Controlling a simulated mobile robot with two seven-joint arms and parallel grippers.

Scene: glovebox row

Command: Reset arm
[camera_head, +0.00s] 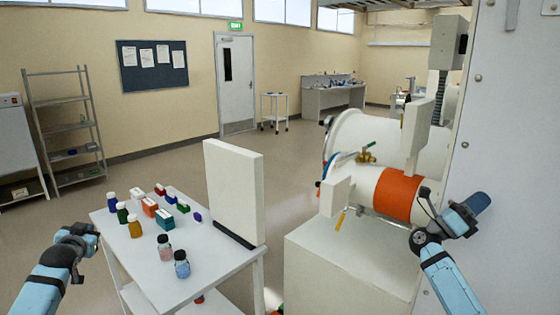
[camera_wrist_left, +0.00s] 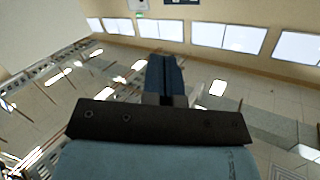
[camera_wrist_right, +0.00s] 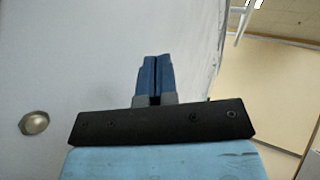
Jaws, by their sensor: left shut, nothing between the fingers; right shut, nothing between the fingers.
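My left gripper (camera_wrist_left: 165,78) is shut and empty in the left wrist view, with its blue fingers together. In the head view the left arm (camera_head: 50,280) comes in at the lower left, and its hand is left of the white table (camera_head: 200,268). My right gripper (camera_wrist_right: 155,76) is shut and empty in the right wrist view, its fingers in front of a pale panel. In the head view its blue fingers (camera_head: 478,203) are at the right, in front of the white wall panel (camera_head: 510,120) and beside the orange band (camera_head: 398,193) of the glovebox port.
Bottles and small boxes stand on the white table, including a pink-filled bottle (camera_head: 164,247) and a blue one (camera_head: 182,264). An upright white panel (camera_head: 233,190) stands at its right edge. A white block (camera_head: 345,265) is under the port cylinder. Open floor lies behind.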

